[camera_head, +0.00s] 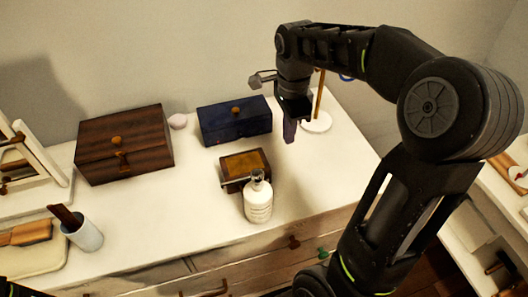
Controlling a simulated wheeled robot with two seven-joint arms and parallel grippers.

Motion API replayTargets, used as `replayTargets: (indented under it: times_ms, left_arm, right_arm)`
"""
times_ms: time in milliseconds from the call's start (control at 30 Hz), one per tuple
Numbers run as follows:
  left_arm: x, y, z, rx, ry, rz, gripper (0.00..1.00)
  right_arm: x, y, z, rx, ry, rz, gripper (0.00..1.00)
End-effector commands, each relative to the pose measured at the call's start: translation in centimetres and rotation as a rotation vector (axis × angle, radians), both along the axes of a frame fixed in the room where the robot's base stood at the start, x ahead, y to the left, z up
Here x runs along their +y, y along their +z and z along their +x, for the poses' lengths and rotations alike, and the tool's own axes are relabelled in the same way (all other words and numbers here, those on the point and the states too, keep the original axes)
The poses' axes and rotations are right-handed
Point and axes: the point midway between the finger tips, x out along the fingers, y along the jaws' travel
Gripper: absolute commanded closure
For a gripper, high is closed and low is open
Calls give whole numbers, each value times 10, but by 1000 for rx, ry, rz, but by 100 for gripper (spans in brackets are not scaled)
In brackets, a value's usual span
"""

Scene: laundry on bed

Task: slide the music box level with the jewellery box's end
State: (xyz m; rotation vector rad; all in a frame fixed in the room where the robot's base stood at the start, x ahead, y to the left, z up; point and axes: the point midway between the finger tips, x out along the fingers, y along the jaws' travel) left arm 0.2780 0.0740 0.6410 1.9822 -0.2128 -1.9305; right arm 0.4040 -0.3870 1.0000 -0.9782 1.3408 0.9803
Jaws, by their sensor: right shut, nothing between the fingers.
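A small dark-brown box (231,165) with an amber lid panel and a thin pale rod at its front left stands mid-dresser; it looks like the music box. Behind it is a dark blue box (235,121) with a knob on its lid. I cannot tell for certain which of these two is the jewellery box. My right gripper (289,134) points down, shut and empty, right of the blue box and apart from the small box.
A white ribbed bottle (258,202) stands just in front of the small box, hiding part of it. A stand with a round white base (316,123) is behind my right gripper. A cup (84,235) holding a brown item is front left. The dresser top (170,215) is clear left of the bottle.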

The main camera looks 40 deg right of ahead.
Motion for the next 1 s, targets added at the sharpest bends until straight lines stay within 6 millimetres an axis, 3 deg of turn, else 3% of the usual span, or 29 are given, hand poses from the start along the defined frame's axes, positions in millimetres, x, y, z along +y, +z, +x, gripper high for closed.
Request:
replayTargets:
  times_ms: [367, 533, 667, 1000]
  left_arm:
    - [0, 0, 0, 1, 0, 0, 64]
    - [0, 1, 0, 1, 0, 0, 64]
    - [0, 3, 0, 1, 1, 1, 64]
    - [1, 9, -1, 4, 1, 2, 64]
  right_arm:
    - [0, -2, 0, 0, 0, 0, 100]
    - [0, -14, 0, 2, 1, 0, 100]
    - [0, -32, -1, 5, 1, 1, 100]
    - [0, -100, -1, 6, 0, 2, 100]
